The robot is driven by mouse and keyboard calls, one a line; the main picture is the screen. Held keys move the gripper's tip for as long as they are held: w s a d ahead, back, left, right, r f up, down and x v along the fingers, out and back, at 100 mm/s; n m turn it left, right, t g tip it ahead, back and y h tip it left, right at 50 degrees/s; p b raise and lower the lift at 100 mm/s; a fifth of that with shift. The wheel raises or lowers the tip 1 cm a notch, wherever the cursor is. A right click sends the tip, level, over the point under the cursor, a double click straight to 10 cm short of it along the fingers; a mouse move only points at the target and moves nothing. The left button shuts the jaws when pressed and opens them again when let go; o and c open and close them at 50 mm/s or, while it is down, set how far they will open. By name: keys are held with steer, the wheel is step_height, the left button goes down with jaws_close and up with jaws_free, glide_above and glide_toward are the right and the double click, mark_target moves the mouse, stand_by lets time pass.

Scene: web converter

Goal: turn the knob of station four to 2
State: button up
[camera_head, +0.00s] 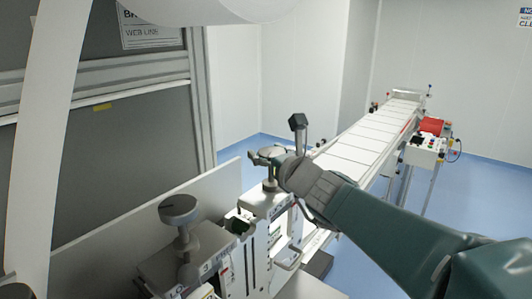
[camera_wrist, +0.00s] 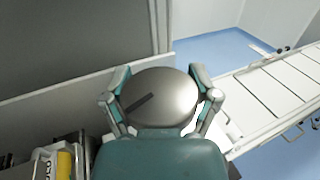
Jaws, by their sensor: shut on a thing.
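A round grey metal knob (camera_wrist: 168,92) fills the middle of the wrist view. A dark pointer line on its top runs from near the centre to the lower left. My gripper (camera_wrist: 160,78) has one finger on each side of it and is shut on it. In the head view my gripper (camera_head: 270,156) is at this knob, on the station just behind the one marked 3; the knob is partly hidden by the fingers. Its number and scale cannot be read in either view.
Another grey knob (camera_head: 180,208) stands on the nearer station, whose label (camera_head: 208,267) reads 3. A dark-headed post (camera_head: 298,124) rises just behind my gripper. A white conveyor (camera_head: 370,140) runs away at the right. A grey wall panel (camera_head: 130,150) bounds the left.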

steer(key=shift+m+t+h, duration=0.4)
steer(key=shift+m+h, duration=0.1)
steer(key=shift+h, duration=0.2)
steer(key=o, duration=1)
steer(key=shift+w, duration=0.1)
steer(key=v, duration=1.2)
